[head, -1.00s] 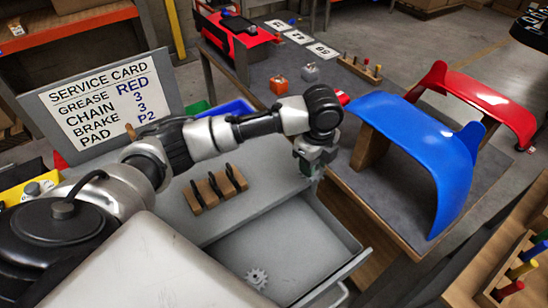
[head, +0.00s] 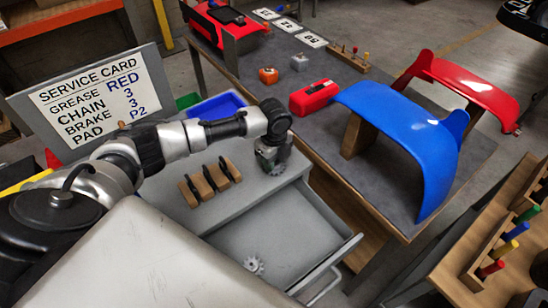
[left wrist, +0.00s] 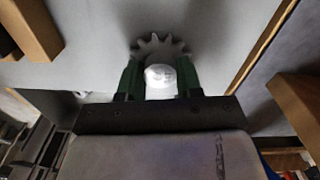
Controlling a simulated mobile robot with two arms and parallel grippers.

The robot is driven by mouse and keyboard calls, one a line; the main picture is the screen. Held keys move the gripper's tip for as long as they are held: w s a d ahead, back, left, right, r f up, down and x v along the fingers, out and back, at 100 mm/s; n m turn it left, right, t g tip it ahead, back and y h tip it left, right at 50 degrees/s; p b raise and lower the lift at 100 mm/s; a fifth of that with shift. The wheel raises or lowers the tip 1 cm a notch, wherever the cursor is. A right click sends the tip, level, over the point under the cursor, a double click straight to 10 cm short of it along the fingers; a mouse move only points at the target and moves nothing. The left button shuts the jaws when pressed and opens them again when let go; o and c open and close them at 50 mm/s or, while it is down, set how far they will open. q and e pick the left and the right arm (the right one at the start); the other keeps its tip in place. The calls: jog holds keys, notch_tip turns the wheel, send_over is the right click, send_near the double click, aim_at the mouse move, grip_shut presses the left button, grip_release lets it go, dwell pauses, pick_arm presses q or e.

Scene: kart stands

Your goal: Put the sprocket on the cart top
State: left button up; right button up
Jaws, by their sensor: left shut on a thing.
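My left gripper (head: 268,158) is shut on a grey toothed sprocket (head: 279,168), over the right part of the grey cart top (head: 232,203). In the left wrist view the sprocket (left wrist: 160,46) shows its teeth beyond the green fingers (left wrist: 160,70), with a pale round part between them. I cannot tell whether the sprocket touches the cart top. My right gripper is not in view.
A brown block with black-topped pieces (head: 208,184) stands on the cart top, left of my gripper. A blue bin (head: 217,107) and a service card (head: 95,103) are behind. The bench at right bears a red box (head: 314,97) and a blue fairing (head: 405,125).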

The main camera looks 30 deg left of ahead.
pick_arm(q)
jog(key=o, duration=1)
jog(key=shift+f, duration=0.1)
notch_tip(320, 180, up, 12)
jog(key=shift+r+b, duration=0.15)
jog(key=shift+b, duration=0.7)
